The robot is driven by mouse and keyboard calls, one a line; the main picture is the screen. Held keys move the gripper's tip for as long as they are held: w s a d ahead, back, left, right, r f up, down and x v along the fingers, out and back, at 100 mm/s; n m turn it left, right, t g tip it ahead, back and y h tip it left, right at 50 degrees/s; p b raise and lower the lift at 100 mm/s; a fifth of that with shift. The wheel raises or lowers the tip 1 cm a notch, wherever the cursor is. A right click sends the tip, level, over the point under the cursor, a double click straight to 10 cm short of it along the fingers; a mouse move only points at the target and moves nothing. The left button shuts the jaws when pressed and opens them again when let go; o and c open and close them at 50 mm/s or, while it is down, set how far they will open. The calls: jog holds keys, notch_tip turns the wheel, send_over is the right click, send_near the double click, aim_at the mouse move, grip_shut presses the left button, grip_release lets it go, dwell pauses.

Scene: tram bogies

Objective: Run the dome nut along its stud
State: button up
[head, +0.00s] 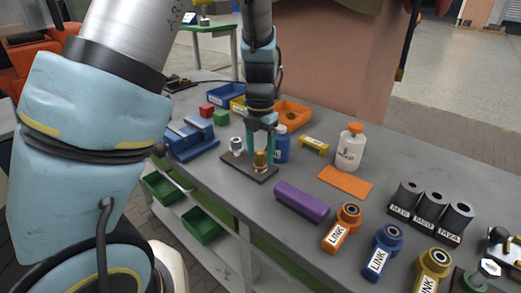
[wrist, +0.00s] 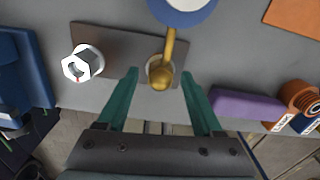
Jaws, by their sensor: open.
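A dark base plate (head: 262,178) lies on the grey bench; it also shows in the wrist view (wrist: 120,42). The brass dome nut (head: 260,161) stands at its right part. In the wrist view the dome nut (wrist: 158,88) has a brass bar reaching away from it, and its stud is hidden. A silver hex nut (wrist: 78,66) stands at the plate's left part, also visible in the head view (head: 236,144). My gripper (head: 260,150) is open above the plate, its teal fingers on either side of the dome nut with gaps to both. I cannot tell their exact height.
A blue bottle (head: 282,148) stands close behind the plate. A purple block (head: 301,202) lies to the right, a blue fixture (head: 192,142) to the left. Open bins, including an orange one (head: 293,113), sit behind. A white bottle (head: 350,150) stands farther right.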

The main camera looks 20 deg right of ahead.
jog(key=shift+c, duration=0.3)
grip_shut()
dwell(0.3)
